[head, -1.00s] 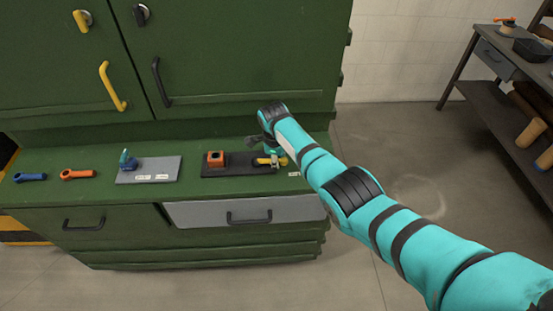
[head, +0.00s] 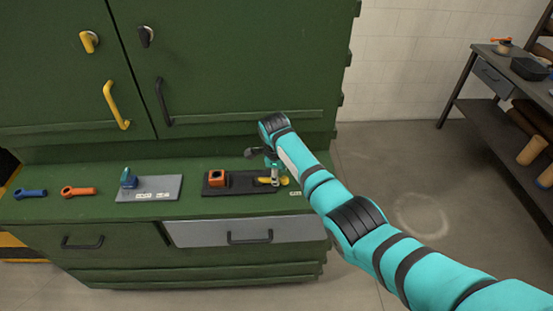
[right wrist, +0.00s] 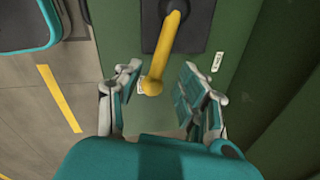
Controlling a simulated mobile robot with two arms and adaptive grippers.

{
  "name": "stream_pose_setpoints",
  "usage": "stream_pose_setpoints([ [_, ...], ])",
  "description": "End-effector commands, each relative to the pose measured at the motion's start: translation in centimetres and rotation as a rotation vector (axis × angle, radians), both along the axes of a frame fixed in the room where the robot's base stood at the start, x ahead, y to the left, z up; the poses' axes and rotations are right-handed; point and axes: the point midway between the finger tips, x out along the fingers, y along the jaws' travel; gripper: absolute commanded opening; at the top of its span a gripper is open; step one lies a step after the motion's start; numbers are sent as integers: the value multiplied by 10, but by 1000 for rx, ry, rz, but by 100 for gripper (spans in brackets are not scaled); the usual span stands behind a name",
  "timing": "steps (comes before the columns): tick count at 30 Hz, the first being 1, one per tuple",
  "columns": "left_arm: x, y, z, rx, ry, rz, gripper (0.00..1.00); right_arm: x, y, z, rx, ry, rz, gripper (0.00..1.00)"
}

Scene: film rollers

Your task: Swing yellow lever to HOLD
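The yellow lever (head: 284,181) is at the right end of a dark base plate (head: 240,192) on the green bench. In the right wrist view the lever (right wrist: 168,45) runs from a dark plate at the top down to a rounded end. My right gripper (right wrist: 158,88) is open, with one finger on each side of that end and visible gaps between. In the head view the right gripper (head: 273,174) is at the lever and hides part of it. A small white label (right wrist: 217,62) lies right of the lever; its text is unreadable. My left gripper is not in view.
An orange block (head: 217,179) stands on the same plate. To the left are a grey plate (head: 160,188) with a blue part (head: 128,178), an orange handle (head: 78,191) and a blue handle (head: 30,193). Green cabinet doors (head: 220,60) rise behind the bench.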

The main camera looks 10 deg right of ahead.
Motion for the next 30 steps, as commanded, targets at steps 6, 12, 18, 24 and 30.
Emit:
stream_pose_setpoints([
  [6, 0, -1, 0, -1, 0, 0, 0, -7, 3, 47, 3, -7, -1, 40],
  [12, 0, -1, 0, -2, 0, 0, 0, -12, 4, 78, 2, -5, -1, 40],
  [18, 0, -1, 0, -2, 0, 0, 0, -14, 5, 89, 0, -4, -2, 40],
  [24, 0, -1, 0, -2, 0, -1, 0, -14, 5, 89, 0, -4, -2, 40],
  [30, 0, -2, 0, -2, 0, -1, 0, -14, 5, 89, 0, -4, -2, 40],
])
